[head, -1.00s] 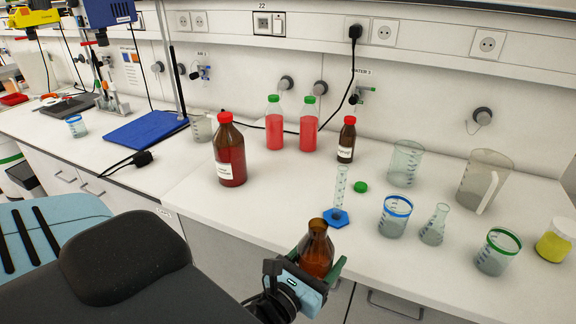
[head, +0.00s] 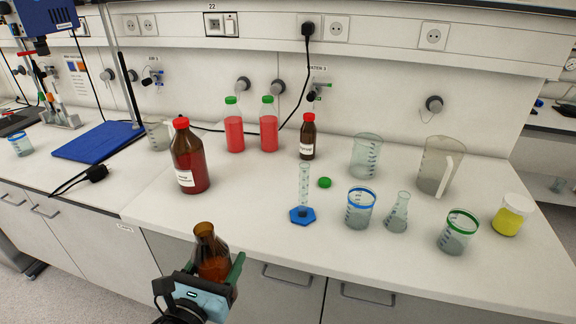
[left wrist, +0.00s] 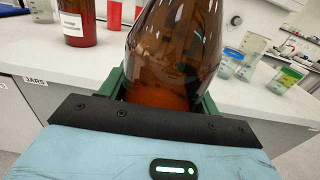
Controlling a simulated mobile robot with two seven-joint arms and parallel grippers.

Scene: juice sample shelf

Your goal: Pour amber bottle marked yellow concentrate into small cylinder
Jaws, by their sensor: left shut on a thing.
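My left gripper (head: 212,280) is shut on an open amber bottle (head: 211,252) and holds it upright in front of the bench edge. The held bottle fills the middle of the left wrist view (left wrist: 175,55); no label shows on it. The small cylinder (head: 304,188), clear with a blue hexagonal base, stands on the bench to the right of and beyond the bottle. A green cap (head: 324,183) lies beside it. A large amber bottle with red cap and white label (head: 190,160) and a small one (head: 307,138) stand on the bench. My right gripper is not seen.
Two red juice bottles (head: 234,130) stand at the back. A blue-rimmed beaker (head: 360,208), a flask (head: 397,213), a green-rimmed beaker (head: 458,231) and a yellow jar (head: 511,215) stand right of the cylinder. The bench front left of the cylinder is clear.

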